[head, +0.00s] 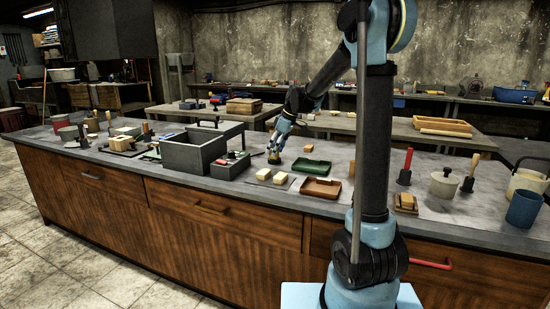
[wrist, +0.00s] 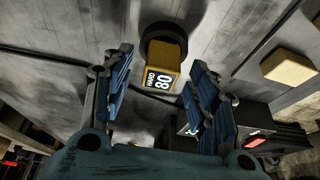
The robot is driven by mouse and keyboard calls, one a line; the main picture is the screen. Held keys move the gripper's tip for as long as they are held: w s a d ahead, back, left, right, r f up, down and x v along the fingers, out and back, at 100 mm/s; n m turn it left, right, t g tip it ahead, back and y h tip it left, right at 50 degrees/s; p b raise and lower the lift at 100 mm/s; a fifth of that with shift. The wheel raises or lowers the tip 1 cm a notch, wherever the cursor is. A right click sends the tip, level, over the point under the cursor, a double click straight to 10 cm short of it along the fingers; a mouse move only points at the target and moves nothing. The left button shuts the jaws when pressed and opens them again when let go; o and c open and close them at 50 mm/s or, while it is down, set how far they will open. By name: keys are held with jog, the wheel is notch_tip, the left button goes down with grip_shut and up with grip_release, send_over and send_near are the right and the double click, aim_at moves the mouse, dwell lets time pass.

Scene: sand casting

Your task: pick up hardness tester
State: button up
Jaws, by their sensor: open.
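My gripper (wrist: 160,64) is open, with one blue-padded finger on each side of the tester. I cannot tell whether either finger touches it. In the head view my gripper (head: 276,147) is right above the tester and partly covers it.
A grey open box (head: 190,158) and a small dark box with red items (head: 231,167) stand to the left. Tan blocks (head: 264,174) lie in front. A green tray (head: 310,166) and a brown tray (head: 321,188) lie to the right.

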jog(key=shift+x, duration=0.95)
grip_shut()
jog(key=shift+r, duration=0.1)
notch_tip(320, 180, up, 10)
jog(key=shift+f, duration=0.1)
jog(key=c, duration=0.6)
grip_release()
jog(key=shift+c, duration=0.2)
jog(key=c, duration=0.5)
jog(key=shift+d, duration=0.1)
